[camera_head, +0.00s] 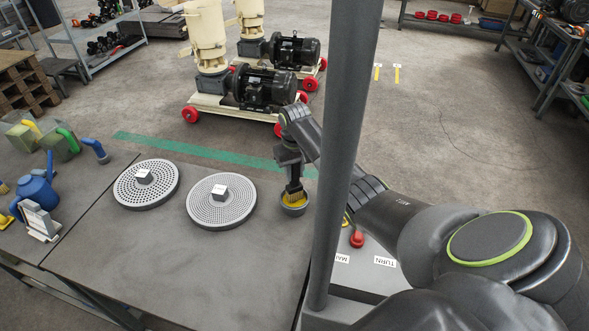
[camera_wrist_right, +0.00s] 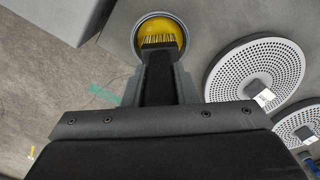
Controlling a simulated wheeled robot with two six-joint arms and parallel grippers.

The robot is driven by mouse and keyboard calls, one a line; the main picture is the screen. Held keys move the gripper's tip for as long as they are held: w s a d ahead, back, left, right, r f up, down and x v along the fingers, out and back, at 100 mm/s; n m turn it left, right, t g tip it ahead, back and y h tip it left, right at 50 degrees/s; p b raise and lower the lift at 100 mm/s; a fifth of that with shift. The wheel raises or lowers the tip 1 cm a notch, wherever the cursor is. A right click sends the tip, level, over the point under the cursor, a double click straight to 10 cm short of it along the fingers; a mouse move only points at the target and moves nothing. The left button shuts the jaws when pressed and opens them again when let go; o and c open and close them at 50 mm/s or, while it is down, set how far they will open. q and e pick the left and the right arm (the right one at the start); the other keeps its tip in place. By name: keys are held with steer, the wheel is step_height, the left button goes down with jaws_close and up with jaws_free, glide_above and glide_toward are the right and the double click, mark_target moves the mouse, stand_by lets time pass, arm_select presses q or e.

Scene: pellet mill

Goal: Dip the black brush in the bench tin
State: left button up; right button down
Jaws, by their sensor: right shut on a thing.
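The bench tin (camera_head: 294,208) is a small grey round tin with yellow contents near the right end of the bench. In the right wrist view its rim (camera_wrist_right: 136,42) and yellow inside show at the top. My right gripper (camera_head: 292,184) is over the tin, pointing down, shut on the black brush (camera_head: 293,189). In the right wrist view the brush (camera_wrist_right: 160,45) has its bristles over the yellow inside, within the rim. I cannot tell how deep the bristles reach. My left gripper is not in view.
Two perforated discs, the near one (camera_head: 221,212) and the far one (camera_head: 146,190), lie on the bench left of the tin, each with a labelled block. A grey post (camera_head: 343,150) stands close to the right of the tin. A blue can (camera_head: 37,192) stands at far left.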

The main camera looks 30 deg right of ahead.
mark_target(295, 181)
steer(key=shift+f+b, duration=1)
steer(key=shift+f, duration=1.2)
